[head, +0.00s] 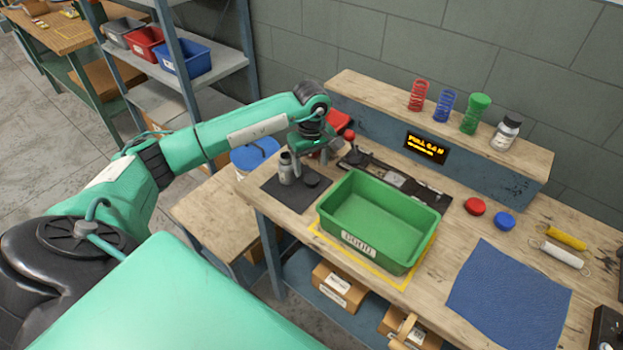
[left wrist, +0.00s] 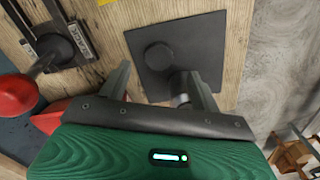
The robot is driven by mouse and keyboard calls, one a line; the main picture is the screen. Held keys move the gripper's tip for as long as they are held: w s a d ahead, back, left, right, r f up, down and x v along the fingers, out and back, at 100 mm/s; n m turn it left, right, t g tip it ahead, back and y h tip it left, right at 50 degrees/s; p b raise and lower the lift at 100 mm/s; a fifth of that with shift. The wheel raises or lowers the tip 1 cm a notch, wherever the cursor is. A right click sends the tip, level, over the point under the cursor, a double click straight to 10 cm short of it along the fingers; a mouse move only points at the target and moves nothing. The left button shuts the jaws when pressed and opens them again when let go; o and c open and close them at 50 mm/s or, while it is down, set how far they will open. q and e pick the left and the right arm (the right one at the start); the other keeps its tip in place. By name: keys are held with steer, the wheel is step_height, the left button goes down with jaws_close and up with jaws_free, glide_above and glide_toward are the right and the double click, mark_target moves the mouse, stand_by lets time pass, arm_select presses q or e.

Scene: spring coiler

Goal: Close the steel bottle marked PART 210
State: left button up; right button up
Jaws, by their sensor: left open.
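A small grey steel bottle (head: 286,170) stands upright on a dark mat (head: 275,187) at the left end of the bench. Its label is too small to read. A low round black cap (head: 312,180) lies on the mat to its right. My left gripper (head: 308,156) is open and empty, low over the mat beside the bottle. In the left wrist view, the cap (left wrist: 158,57) shows just beyond the gap between the fingers (left wrist: 157,75). The bottle (left wrist: 181,90) is partly hidden by the right finger there. My right gripper is out of view.
A green bin (head: 378,222) stands right of the mat. A red-knobbed lever fixture (head: 352,150) is behind. A ledge holds coloured springs (head: 445,105) and a white bottle with a dark lid (head: 506,133).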

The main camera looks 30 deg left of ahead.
mark_target(312, 179)
arm_select(q)
steer(key=shift+f+p, duration=0.45)
step_height(312, 179, down, 4)
steer(key=shift+r+p, duration=0.25)
steer(key=shift+p, duration=0.5)
steer(key=shift+w+f, duration=0.1)
steer(key=shift+f, duration=0.3)
steer(key=c, duration=1)
